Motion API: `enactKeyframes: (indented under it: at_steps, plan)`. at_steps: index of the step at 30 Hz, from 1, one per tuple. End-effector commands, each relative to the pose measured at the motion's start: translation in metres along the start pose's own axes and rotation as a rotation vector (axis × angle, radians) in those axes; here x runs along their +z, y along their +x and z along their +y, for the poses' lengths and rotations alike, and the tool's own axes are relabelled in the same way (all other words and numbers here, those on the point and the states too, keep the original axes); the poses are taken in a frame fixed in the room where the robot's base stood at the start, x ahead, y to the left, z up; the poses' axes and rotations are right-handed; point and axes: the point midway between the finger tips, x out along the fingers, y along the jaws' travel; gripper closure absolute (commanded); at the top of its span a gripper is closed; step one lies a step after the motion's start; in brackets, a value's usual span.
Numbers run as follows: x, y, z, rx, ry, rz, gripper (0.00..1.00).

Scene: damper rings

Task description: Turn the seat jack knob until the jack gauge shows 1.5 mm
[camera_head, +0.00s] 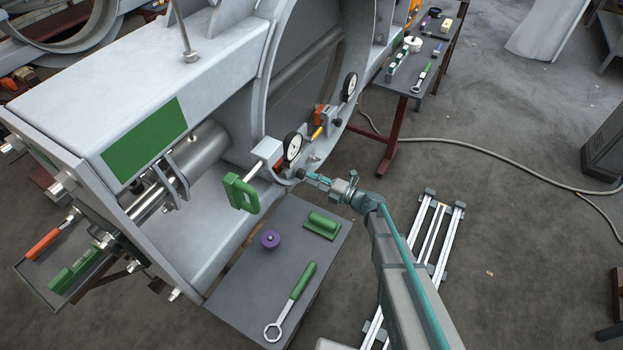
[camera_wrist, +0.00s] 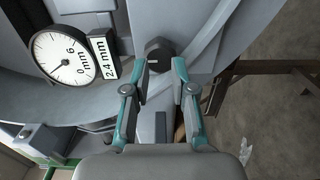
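The seat jack knob, a dark faceted knob (camera_wrist: 160,51), sits ahead of my gripper (camera_wrist: 161,64) in the wrist view. My gripper's two teal-and-grey fingers are apart, with the fingertips at the near edges of the knob; I cannot tell whether they touch it. The jack gauge (camera_wrist: 63,56) is a white round dial left of the knob, and its label (camera_wrist: 103,57) reads 2.4 mm. In the head view the gauge (camera_head: 292,148) stands above the knob (camera_head: 300,173), and my gripper (camera_head: 311,177) reaches it from the right.
A second dial gauge (camera_head: 349,87) stands farther back on the ring. A green handle (camera_head: 241,192) sticks out left of the knob. A grey table (camera_head: 250,290) below holds a purple knob (camera_head: 270,239), a green block (camera_head: 321,226) and a ring wrench (camera_head: 291,300).

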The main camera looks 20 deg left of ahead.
Motion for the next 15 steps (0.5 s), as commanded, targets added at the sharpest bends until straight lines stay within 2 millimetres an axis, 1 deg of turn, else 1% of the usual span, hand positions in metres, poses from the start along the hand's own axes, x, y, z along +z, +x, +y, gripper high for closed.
enactKeyframes:
  at_steps: [6,15]
  plan:
    - [-0.0004,-0.0072,0.0,-0.001,0.0,0.0,0.75]
    - [-0.0003,-0.0082,-0.0002,-0.001,0.0,0.0,0.75]
